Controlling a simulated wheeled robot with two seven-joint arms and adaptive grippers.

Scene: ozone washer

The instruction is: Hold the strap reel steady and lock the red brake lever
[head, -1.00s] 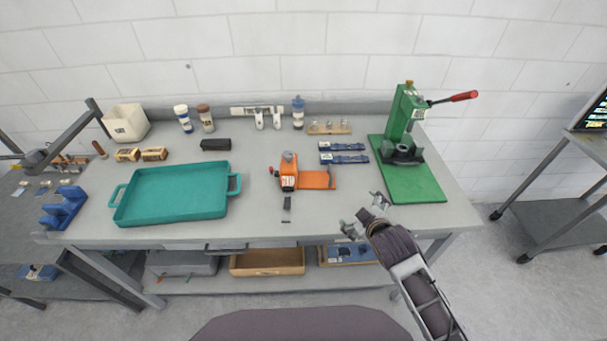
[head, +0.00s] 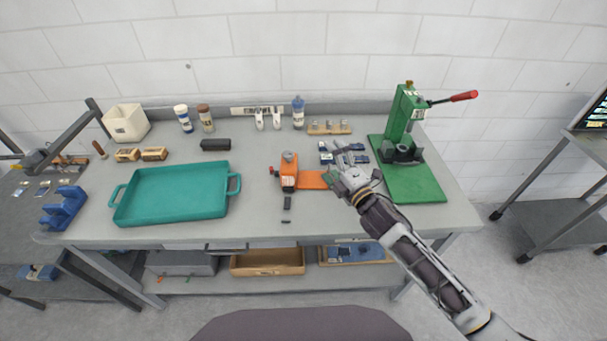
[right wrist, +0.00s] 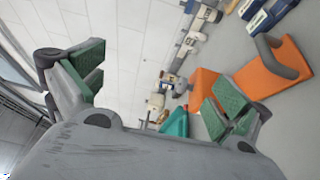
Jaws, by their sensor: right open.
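The orange strap reel (head: 289,172) sits upright near the middle of the bench, with an orange plate (head: 311,180) reaching right from it. A small red part (head: 273,170) shows on the reel's left side; I cannot tell how the lever is set. My right gripper (head: 333,164) is open and empty, above the plate's right end and to the right of the reel. In the right wrist view the open gripper (right wrist: 158,92) shows green finger pads, with orange parts (right wrist: 263,78) and a grey curved handle beyond the right finger. My left gripper is not in view.
A teal tray (head: 172,212) lies to the left. A green press (head: 407,120) with a red-tipped handle stands at the right on a green base. Blue parts (head: 326,153) lie behind the gripper. Bottles (head: 298,115) stand at the back. The bench's front middle is mostly clear.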

